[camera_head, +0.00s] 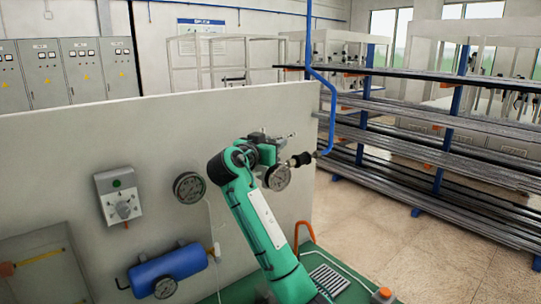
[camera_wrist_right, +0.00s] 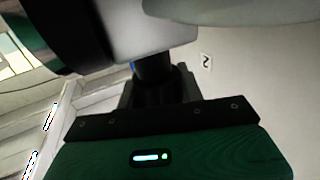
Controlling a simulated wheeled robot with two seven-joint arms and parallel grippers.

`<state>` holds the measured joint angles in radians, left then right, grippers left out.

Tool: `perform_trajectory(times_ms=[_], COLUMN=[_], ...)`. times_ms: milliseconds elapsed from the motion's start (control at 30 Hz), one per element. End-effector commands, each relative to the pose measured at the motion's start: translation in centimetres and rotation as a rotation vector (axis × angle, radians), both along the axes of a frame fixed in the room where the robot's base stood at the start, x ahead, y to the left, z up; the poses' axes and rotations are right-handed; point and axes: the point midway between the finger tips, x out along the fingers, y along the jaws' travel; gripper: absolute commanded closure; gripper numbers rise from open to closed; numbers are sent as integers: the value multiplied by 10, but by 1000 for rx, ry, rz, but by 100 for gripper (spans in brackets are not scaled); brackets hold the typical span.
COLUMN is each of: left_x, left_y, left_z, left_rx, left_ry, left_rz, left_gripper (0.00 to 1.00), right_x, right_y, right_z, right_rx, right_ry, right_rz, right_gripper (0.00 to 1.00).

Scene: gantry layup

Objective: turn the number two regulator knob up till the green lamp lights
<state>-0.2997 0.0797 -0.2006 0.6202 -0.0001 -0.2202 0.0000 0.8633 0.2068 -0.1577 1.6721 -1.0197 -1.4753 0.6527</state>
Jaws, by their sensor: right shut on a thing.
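The number two regulator, with its round gauge (camera_head: 277,178), stands out from the panel wall near its right end. My right gripper (camera_head: 281,148) is at this regulator, partly hidden behind the gauge. In the right wrist view my gripper (camera_wrist_right: 154,80) is shut on the dark regulator knob (camera_wrist_right: 153,66), just below a pale grey body. A "2" label (camera_wrist_right: 205,61) shows on the wall beside it. The green lamp (camera_head: 116,183) on the grey box (camera_head: 105,188) looks dark, not lit. The gauge reading is too small to tell. My left gripper is not in view.
Another gauge (camera_head: 189,187) is on the panel wall (camera_head: 150,130), left of my right arm. A blue tank (camera_head: 168,266) hangs lower left. A blue pipe (camera_head: 331,100) drops close to the regulator. Racks of long bars (camera_head: 440,150) stand right; the floor before them is clear.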

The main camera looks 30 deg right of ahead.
Motion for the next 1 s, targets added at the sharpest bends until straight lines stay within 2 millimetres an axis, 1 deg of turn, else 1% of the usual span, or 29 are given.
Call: perform_trajectory(times_ms=[33, 100, 400, 700, 1000], left_x=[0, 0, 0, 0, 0], left_y=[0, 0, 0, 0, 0], left_z=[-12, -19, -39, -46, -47], left_rx=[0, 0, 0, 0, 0], left_ry=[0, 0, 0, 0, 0], left_rz=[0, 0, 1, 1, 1], left_gripper=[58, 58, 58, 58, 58], right_x=[0, 0, -4, -7, -7], right_y=[1, 0, -1, -2, -2], right_z=[-5, -4, -1, 2, 3], right_rx=[2, 1, -3, -5, -5], right_ry=[-1, -2, -1, -3, -3], right_rz=[-41, -99, -295, -384, -397], right_gripper=[85, 85, 85, 85, 85])
